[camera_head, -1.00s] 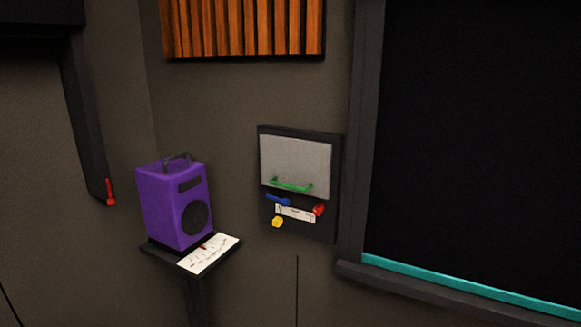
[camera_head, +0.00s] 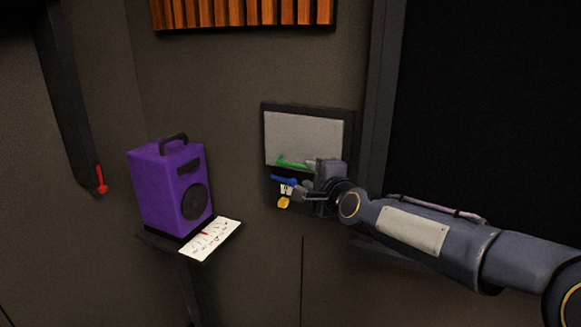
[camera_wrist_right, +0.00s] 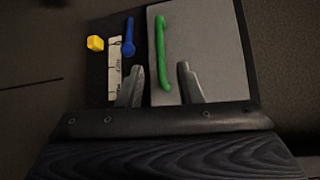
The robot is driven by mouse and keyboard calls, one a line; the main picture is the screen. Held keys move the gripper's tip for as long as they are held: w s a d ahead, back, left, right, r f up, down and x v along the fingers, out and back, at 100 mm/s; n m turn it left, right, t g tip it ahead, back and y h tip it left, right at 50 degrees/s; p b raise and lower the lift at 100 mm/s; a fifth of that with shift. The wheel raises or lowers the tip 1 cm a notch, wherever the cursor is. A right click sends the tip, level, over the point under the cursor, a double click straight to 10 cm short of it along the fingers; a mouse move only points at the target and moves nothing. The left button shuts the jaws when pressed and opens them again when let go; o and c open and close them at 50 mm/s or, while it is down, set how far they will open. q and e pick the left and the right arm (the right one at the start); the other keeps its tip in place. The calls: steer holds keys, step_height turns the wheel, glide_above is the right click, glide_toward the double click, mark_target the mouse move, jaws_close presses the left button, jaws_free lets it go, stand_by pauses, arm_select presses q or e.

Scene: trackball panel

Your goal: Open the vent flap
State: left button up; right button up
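The vent flap (camera_head: 300,136) is a light grey plate on a dark wall panel, lying flat against it. A green bar handle (camera_head: 292,163) runs along its lower edge. My right gripper (camera_head: 307,178) is at the lower right of the flap. In the right wrist view my right gripper (camera_wrist_right: 161,68) is open, its fingers on either side of the near end of the green handle (camera_wrist_right: 161,45). I cannot tell if a finger touches it. The flap (camera_wrist_right: 208,45) also shows there. My left gripper is not in view.
Below the flap are a blue lever (camera_head: 284,181), a yellow knob (camera_head: 284,202) and a white label, partly hidden by my gripper. A purple speaker (camera_head: 170,190) stands on a small shelf at left. A red lever (camera_head: 101,182) is further left.

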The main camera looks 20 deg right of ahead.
mark_target(298, 167)
steer(key=w, duration=0.4)
steer(key=w+f, duration=0.1)
steer(key=w, duration=0.2)
steer(key=shift+w+d, duration=0.1)
steer(key=shift+d, duration=0.1)
jaws_close()
